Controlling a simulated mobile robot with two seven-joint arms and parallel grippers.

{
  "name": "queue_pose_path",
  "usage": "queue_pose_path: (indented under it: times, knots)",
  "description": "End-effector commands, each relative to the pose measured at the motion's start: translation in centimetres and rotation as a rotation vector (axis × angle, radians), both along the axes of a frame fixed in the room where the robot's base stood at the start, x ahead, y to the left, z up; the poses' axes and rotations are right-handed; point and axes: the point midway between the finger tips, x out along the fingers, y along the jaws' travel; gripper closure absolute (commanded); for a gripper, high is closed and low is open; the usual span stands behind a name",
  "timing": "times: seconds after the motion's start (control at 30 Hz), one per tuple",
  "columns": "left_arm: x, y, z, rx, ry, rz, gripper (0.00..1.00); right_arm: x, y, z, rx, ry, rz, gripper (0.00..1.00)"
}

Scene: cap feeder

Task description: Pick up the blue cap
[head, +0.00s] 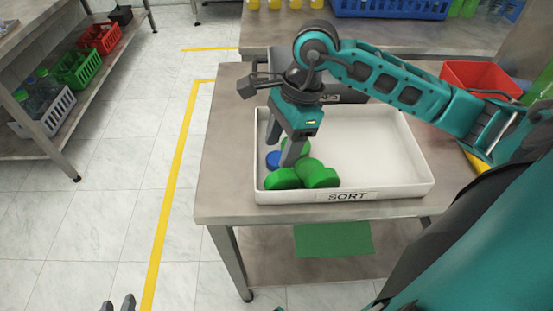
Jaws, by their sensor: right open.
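The blue cap (273,160) lies in the left part of the white tray (400,192) marked SORT, beside several green caps (282,180). My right gripper (281,146) is open and points down into the tray, just above and right of the blue cap. One finger hangs in front of the green caps, close to the blue cap's right side. I cannot tell whether it touches any cap. My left gripper (118,304) shows only as two dark fingertips at the bottom left edge, apart and with nothing between them.
The tray stands on a metal table (228,160), and its middle and right are bare. A red bin (480,77) stands behind on the right. A blue crate (390,8) is on the back table. A shelf with crates stands at the left, and the floor between is clear.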

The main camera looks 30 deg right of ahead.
Motion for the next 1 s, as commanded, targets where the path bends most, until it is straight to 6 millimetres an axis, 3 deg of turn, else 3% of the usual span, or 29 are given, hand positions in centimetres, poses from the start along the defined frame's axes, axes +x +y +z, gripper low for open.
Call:
queue_pose_path:
  times: [0.13,0.4,0.83,1.0]
  knots:
    - [0.1,-0.1,-0.2,-0.002,0.0,-0.002,0.66,0.0,0.5,-1.7,0.001,0.001,0.0,0.43]
    - [0.1,-0.1,-0.2,-0.002,0.001,-0.002,0.66,0.1,0.5,-1.9,0.0,-0.001,0.0,0.43]
    - [0.1,0.0,-0.2,-0.001,0.0,0.001,0.66,0.1,0.5,-1.9,0.0,-0.001,0.0,0.84]
    - [0.1,0.1,-0.2,0.0,0.0,0.001,0.66,0.1,0.5,-1.9,0.0,-0.002,-0.001,0.86]
